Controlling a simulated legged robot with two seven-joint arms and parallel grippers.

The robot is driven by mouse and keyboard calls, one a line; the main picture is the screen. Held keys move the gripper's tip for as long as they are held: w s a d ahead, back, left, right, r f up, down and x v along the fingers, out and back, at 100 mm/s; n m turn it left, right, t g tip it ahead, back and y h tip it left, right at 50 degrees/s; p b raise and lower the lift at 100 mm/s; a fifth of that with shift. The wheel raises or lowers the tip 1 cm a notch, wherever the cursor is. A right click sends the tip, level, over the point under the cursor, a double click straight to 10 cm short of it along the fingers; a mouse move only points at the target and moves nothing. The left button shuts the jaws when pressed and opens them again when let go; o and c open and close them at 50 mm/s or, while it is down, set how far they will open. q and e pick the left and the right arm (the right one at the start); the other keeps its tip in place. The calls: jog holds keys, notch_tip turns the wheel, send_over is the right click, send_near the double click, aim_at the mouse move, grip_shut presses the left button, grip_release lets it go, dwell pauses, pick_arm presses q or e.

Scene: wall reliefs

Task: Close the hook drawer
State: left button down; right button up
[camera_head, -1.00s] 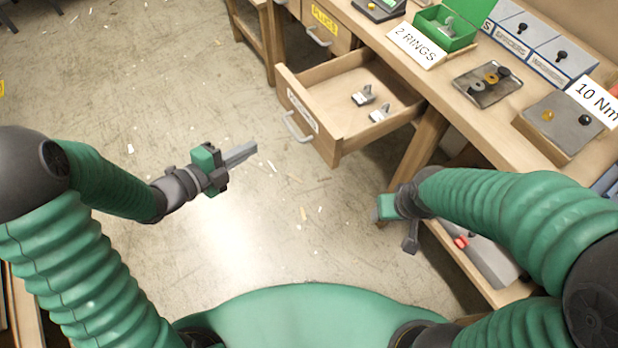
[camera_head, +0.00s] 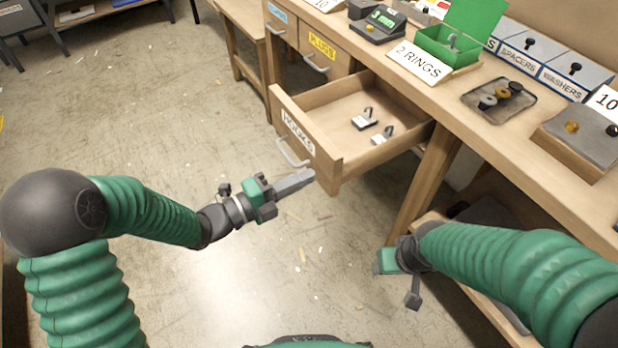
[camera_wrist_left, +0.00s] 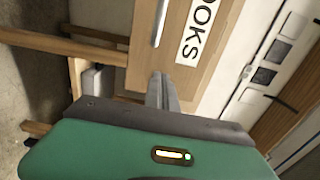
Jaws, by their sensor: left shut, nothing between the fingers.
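The hook drawer (camera_head: 335,165), labelled HOOKS, is pulled well out of the wooden bench. Two metal hooks on pale bases (camera_head: 366,119) lie inside it. Its front carries a curved metal handle (camera_head: 293,153).
A closed PLUGS drawer (camera_head: 322,50) is further back.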

pick_arm(q)
jog(key=shift+x, duration=0.85)
pick_arm(e)
jog(key=shift+f, duration=0.2)
